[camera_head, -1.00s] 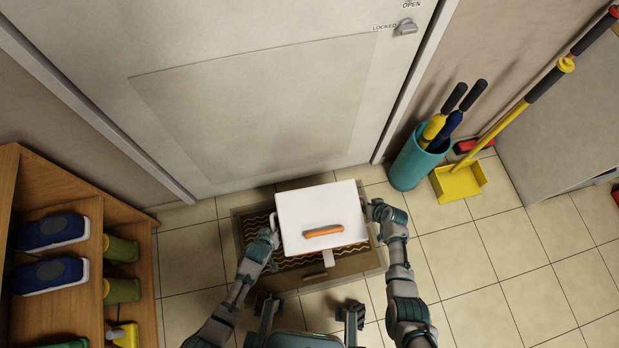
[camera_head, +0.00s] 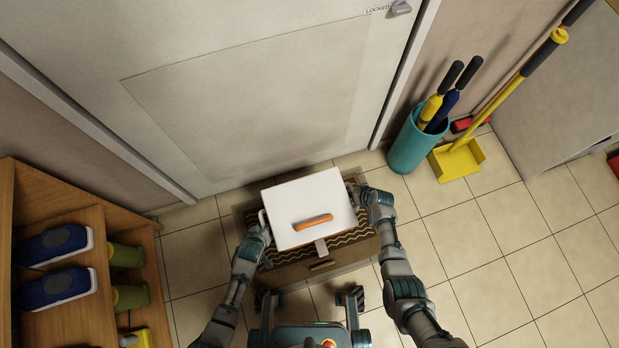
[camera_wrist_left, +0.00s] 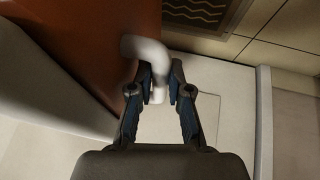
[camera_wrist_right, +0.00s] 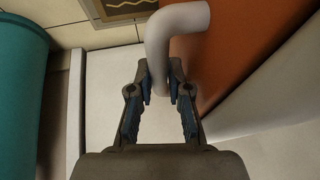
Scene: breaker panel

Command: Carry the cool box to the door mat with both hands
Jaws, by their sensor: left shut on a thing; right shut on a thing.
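The cool box (camera_head: 310,205) has a white lid with an orange handle grip on top; its orange side shows in the left wrist view (camera_wrist_left: 95,40) and the right wrist view (camera_wrist_right: 235,50). The box is over the brown door mat (camera_head: 352,272), which has a wavy pattern; its near part shows. Whether the box touches the mat is hidden. My left gripper (camera_wrist_left: 159,88) is shut on the white side handle (camera_wrist_left: 145,50) at the box's left. My right gripper (camera_wrist_right: 161,85) is shut on the opposite white handle (camera_wrist_right: 175,22).
A grey door (camera_head: 250,90) stands just behind the mat. A teal bin (camera_head: 413,147) with tools and a yellow dustpan (camera_head: 456,161) are to the right.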

